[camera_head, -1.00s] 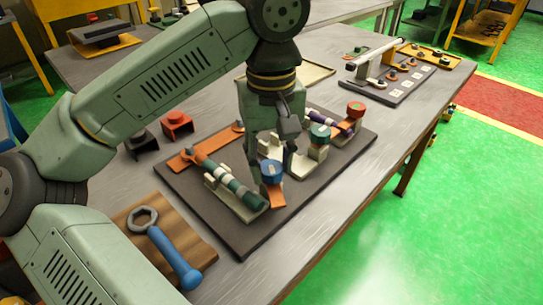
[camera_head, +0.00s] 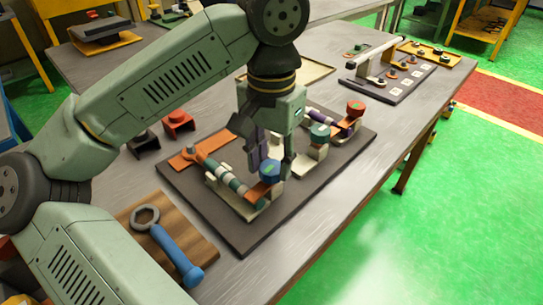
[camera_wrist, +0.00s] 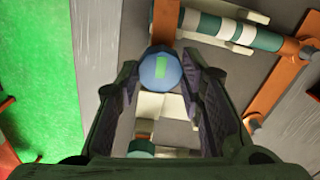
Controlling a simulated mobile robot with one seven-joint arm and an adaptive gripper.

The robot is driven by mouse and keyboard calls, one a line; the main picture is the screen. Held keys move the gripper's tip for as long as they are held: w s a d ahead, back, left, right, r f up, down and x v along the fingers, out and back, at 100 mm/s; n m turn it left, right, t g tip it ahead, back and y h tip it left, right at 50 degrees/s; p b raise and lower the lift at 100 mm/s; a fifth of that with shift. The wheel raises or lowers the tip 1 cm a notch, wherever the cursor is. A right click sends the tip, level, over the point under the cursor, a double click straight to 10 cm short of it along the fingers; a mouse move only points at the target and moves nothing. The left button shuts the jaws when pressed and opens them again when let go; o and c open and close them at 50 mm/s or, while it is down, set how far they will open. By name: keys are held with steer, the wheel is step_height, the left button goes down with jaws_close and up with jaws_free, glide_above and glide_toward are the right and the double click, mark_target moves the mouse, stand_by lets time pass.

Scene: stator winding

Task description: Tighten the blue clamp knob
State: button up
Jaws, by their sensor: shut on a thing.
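The blue clamp knob (camera_head: 270,171) stands at the near end of a green-and-white striped rod (camera_head: 228,183) on the dark board. An orange clamp arm (camera_head: 259,190) reaches from under the knob over the rod's near end. In the wrist view the round blue knob (camera_wrist: 160,72), with a green mark on top, lies between my fingertips, and the orange arm (camera_wrist: 165,22) runs from it to the rod (camera_wrist: 230,30). My gripper (camera_head: 273,158) points down and is shut on the knob; its fingers partly hide the board behind.
A green knob (camera_head: 319,134) and a red knob (camera_head: 355,107) stand on the same board (camera_head: 240,240), to the right. A blue-handled ring wrench (camera_head: 172,250) lies on a wooden block at the left. Red and black blocks stand behind the board's left side.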

mark_target(272, 167)
steer(key=shift+w+r+m, duration=0.1)
steer(key=shift+m, duration=0.4)
steer(key=o, duration=1.2)
step_height(272, 167, up, 12)
steer(key=shift+f, duration=0.1)
